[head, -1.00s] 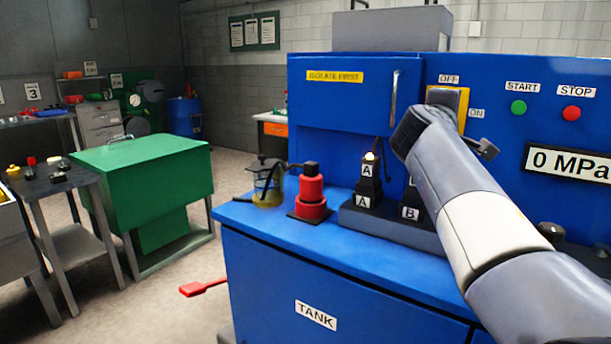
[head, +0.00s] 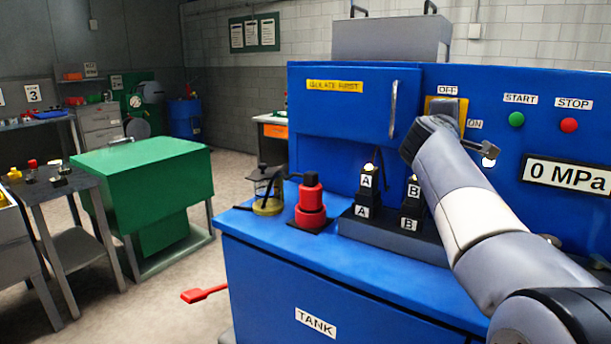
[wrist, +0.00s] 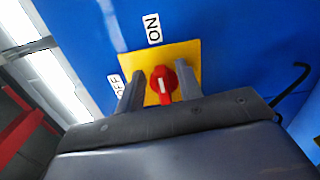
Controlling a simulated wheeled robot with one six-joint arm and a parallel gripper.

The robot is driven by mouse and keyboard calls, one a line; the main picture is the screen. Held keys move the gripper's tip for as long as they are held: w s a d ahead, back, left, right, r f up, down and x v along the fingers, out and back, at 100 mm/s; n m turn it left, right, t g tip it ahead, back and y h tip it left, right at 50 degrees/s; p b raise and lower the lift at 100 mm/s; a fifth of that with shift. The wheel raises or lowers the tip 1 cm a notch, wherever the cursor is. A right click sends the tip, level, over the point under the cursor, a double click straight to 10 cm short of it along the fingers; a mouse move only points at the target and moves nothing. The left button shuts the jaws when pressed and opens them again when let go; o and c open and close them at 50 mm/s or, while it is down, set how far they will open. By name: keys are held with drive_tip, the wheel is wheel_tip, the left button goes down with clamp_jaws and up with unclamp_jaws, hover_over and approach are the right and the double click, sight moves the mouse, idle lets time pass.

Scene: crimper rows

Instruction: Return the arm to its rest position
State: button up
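My arm reaches up from the lower right in the head view, its end in front of the yellow switch plate (head: 432,105) on the blue machine; the fingers are hard to make out there. In the wrist view my gripper (wrist: 160,82) has its two fingers apart, one on each side of a red knob (wrist: 163,86) on the yellow plate (wrist: 182,58). Gaps show between knob and fingers, and nothing is held. The knob's white mark runs roughly up and down in that picture. The ON label (wrist: 153,28) is above and the OFF label (wrist: 117,85) at left.
A bench top of the blue machine (head: 262,228) lies below my arm, with a red jack-like unit (head: 310,203), a glass jar (head: 268,190) and posts marked A (head: 366,182) and B (head: 413,190). The pressure display (head: 568,172) reads 0 MPa.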

drive_tip(key=shift+a+r+n+p, duration=0.1)
drive_tip(key=shift+r+n+p, duration=0.1)
drive_tip(key=shift+n+p, duration=0.75)
drive_tip(key=shift+a+r+n+p, duration=0.1)
drive_tip(key=shift+r+n+p, duration=0.15)
drive_tip(key=shift+n+p, duration=0.7)
drive_tip(key=shift+r+n+p, duration=0.2)
drive_tip(key=shift+n+p, duration=0.6)
drive_tip(key=shift+n, duration=0.2)
drive_tip(key=shift+f, duration=0.1)
